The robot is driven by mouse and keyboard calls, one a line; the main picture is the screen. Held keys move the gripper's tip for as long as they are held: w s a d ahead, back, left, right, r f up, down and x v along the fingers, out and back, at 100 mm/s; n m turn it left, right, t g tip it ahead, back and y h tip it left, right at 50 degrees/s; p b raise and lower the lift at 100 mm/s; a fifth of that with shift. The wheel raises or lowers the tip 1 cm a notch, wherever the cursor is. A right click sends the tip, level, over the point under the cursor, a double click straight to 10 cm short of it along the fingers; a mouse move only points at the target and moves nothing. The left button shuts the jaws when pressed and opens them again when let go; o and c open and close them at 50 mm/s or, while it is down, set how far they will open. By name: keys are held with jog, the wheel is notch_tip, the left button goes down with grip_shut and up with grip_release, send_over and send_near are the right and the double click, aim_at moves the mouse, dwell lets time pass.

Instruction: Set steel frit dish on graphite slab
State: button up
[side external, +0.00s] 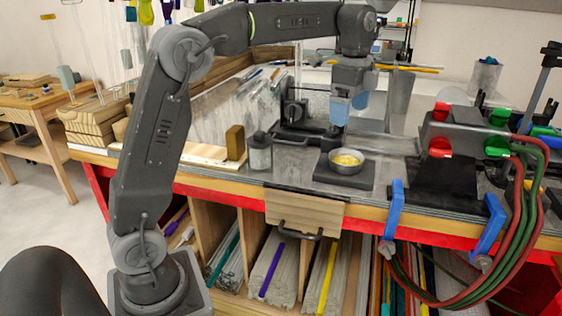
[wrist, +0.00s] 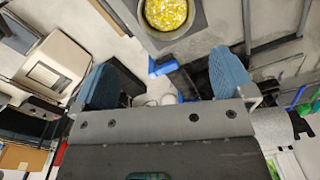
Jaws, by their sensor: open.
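The steel frit dish (side external: 346,165), a round metal bowl filled with yellow grains, sits upright on the dark graphite slab (side external: 325,176). In the wrist view the dish (wrist: 166,14) is at the top, cut off by the edge, with the dark grey slab (wrist: 200,27) around it. My gripper (side external: 345,115) hangs above the dish, apart from it. Its two blue fingers are spread with nothing between them, and this also shows in the wrist view (wrist: 165,85).
A small grey jar (side external: 260,152) and an upright wooden block (side external: 235,143) stand left of the slab. A torch-like fixture with red and green knobs (side external: 465,132) and hoses stands to the right. Blue clamps (side external: 397,208) grip the bench's front edge.

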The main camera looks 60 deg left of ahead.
jog(key=s+d+f+n+t, duration=0.1)
jog(key=s+n, duration=0.3)
jog(key=s, duration=0.4)
jog(key=s+d+f+n+t, duration=0.2)
jog(key=s+d+f+n, duration=0.1)
jog(key=s, duration=0.6)
jog(key=s+d+f+n+t, duration=0.2)
jog(key=s+d+f+n, duration=0.1)
jog(key=s, duration=0.5)
jog(key=f+n, duration=0.1)
jog(key=n, duration=0.1)
jog(key=shift+s+n, duration=0.3)
jog(key=shift+n, duration=0.1)
jog(key=shift+f, duration=0.1)
